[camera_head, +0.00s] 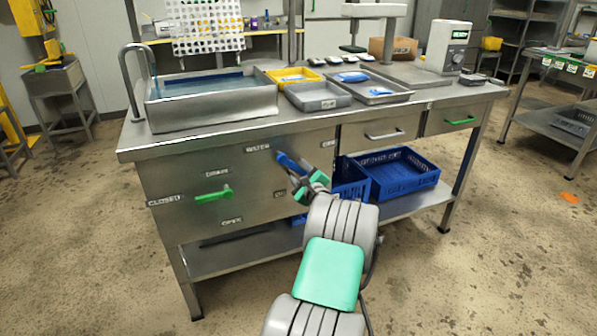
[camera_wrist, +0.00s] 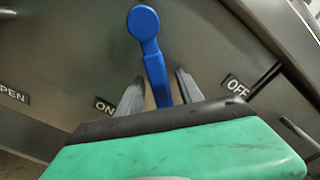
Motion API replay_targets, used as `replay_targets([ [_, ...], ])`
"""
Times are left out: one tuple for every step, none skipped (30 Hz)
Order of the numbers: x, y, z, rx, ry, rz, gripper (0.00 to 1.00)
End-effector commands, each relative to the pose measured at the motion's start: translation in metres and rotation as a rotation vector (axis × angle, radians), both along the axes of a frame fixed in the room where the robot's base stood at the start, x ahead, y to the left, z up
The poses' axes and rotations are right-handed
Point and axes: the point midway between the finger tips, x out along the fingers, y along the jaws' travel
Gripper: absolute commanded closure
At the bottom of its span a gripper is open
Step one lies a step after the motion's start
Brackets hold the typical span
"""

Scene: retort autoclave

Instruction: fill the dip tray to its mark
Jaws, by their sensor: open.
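The dip tray (camera_head: 212,111) is a steel basin at the worktop's left end. Blue water shows inside below the rim; I cannot make out the mark. A blue water lever (camera_head: 289,162) is on the cabinet front under the WATER label. In the wrist view, the lever (camera_wrist: 151,58) points between the ON and OFF labels, closer to ON. My gripper (camera_head: 303,180) is open, with its fingers on either side of the lever's free end. Contact cannot be told. The green drain lever (camera_head: 213,195) lies level, pointing toward CLOSED.
A yellow tray (camera_head: 292,76), a grey tray (camera_head: 318,104) and a steel tray (camera_head: 402,93) sit right of the basin. Blue crates (camera_head: 400,179) stand on the lower shelf, right of my arm. Floor left of my arm is clear.

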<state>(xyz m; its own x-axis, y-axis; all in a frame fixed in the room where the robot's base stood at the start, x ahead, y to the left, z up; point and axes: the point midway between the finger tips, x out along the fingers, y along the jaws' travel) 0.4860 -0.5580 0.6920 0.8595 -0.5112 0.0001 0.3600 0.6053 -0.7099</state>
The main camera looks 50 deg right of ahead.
Motion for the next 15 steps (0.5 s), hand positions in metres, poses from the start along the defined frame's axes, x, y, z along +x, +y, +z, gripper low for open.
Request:
replay_targets([
  [-0.0001, 0.0001, 0.0003, 0.000, 0.000, 0.000, 0.56],
  [0.0000, 0.0001, 0.0004, -0.001, 0.001, 0.000, 0.56],
  [-0.0001, 0.0002, 0.0004, -0.001, 0.001, 0.000, 0.60],
  [-0.0001, 0.0002, 0.0004, -0.001, 0.001, 0.000, 0.62],
  [-0.0002, 0.0001, 0.0004, -0.001, 0.001, 0.000, 0.65],
  [-0.0003, 0.0002, 0.0004, -0.001, 0.001, 0.000, 0.68],
  [-0.0003, 0.0002, 0.0004, -0.001, 0.001, 0.000, 0.70],
  [-0.0003, 0.0002, 0.0004, -0.001, 0.001, 0.000, 0.73],
  [-0.0003, 0.0002, 0.0004, -0.001, 0.001, 0.000, 0.76],
  [-0.0003, 0.0002, 0.0004, -0.001, 0.001, 0.000, 0.78],
  [-0.0003, 0.0002, 0.0004, -0.001, 0.001, 0.000, 0.81],
  [-0.0003, 0.0002, 0.0004, -0.001, 0.001, 0.000, 0.84],
  [-0.0003, 0.0002, 0.0004, -0.001, 0.001, 0.000, 0.87],
  [-0.0003, 0.0002, 0.0004, -0.002, 0.001, 0.000, 0.89],
  [-0.0003, 0.0003, 0.0005, -0.002, 0.001, 0.000, 0.92],
])
